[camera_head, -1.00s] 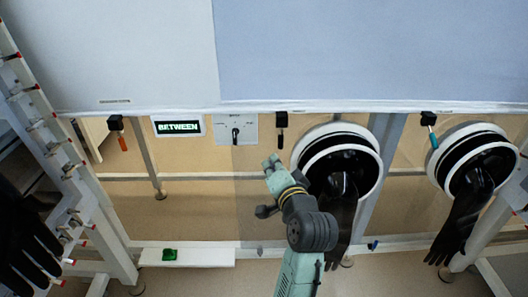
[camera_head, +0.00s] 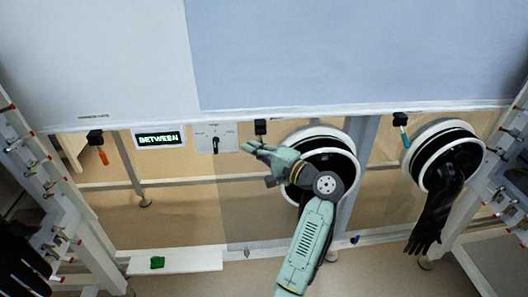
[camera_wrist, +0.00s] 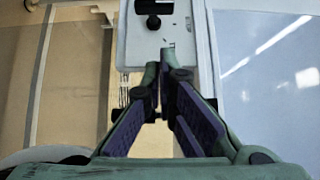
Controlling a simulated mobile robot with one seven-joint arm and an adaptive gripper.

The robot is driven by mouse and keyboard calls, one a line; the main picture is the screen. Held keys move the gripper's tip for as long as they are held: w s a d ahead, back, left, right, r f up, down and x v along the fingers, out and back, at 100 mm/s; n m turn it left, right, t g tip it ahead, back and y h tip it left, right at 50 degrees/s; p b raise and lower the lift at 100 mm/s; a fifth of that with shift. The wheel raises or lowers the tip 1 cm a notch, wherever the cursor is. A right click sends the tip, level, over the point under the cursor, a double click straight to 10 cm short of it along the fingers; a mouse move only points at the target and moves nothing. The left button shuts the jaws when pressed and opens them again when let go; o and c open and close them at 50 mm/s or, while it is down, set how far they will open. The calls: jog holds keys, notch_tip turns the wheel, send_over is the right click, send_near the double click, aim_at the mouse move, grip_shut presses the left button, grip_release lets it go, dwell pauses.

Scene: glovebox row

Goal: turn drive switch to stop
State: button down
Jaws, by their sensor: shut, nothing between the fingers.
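The drive switch is a black knob (camera_head: 215,143) on a small white panel (camera_head: 205,132) with printed marks, under the front edge of the big pale cover. The knob appears roughly upright in the head view. My gripper (camera_head: 246,147) is just right of the panel. In the wrist view the knob (camera_wrist: 153,20) and the panel (camera_wrist: 135,48) are at the top, beyond my fingertips (camera_wrist: 161,72). The fingers are shut at the tips, empty, and appear apart from the knob.
A black glove port (camera_head: 322,134) is behind my arm, and another port with a hanging black glove (camera_head: 437,212) is at right. Small hanging handles are orange (camera_head: 103,157) and teal (camera_head: 405,138). A green object (camera_head: 157,262) lies on a white ledge (camera_head: 190,262) below.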

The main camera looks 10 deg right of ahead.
aim_at(217, 138)
jog(key=a, duration=0.1)
jog(key=w+a+p, duration=0.1)
jog(key=a, duration=0.1)
jog(key=w+a, duration=0.1)
jog(key=a, duration=0.1)
jog(key=shift+r, duration=0.1)
jog(key=shift+a+p, duration=0.35)
jog(key=shift+a, duration=0.2)
jog(key=shift+a+r+n+g+h+p, duration=0.4)
jog(key=shift+a+n+p, duration=0.1)
jog(key=shift+p, duration=0.35)
jog(key=shift+a+r+p, duration=0.15)
jog(key=shift+p, duration=0.3)
jog(key=shift+a+r+p, duration=0.25)
jog(key=shift+p, duration=0.05)
jog(key=shift+r, duration=0.1)
